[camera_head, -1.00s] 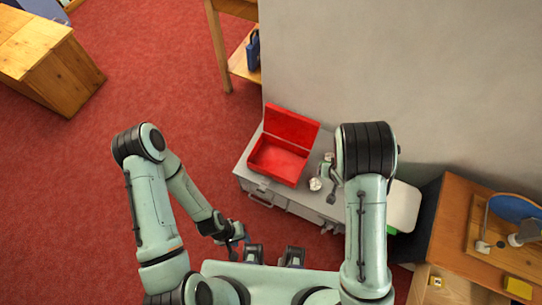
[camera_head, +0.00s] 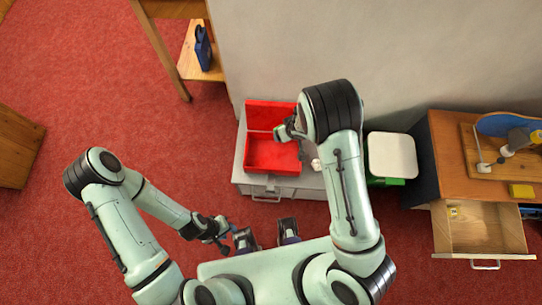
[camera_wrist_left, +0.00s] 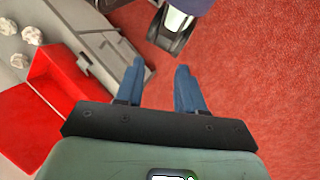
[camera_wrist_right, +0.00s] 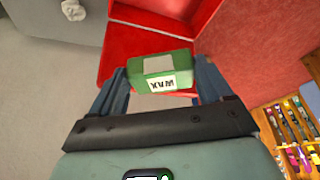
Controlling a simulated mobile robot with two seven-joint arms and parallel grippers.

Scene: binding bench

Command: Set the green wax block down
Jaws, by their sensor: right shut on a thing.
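The green wax block (camera_wrist_right: 160,68), with a pale label reading WAX, is held between the fingers of my right gripper (camera_wrist_right: 160,82) in the right wrist view. The open red box (camera_head: 272,153) stands on the grey cabinet, its lid raised at the back. My right gripper (camera_head: 285,132) is over this box in the head view, where I cannot make out the block. Red box walls (camera_wrist_right: 137,42) show behind the block; whether the block touches the box is unclear. My left gripper (camera_head: 222,240) is open and empty (camera_wrist_left: 160,75), low in front of the cabinet.
Crumpled white balls (camera_head: 316,164) lie on the grey cabinet (camera_head: 310,182) right of the box. A white-lidded bin (camera_head: 391,155) stands further right. A wooden desk (camera_head: 450,150) has an open drawer (camera_head: 478,230) and a yellow block (camera_head: 520,190) on top. Red floor is free at left.

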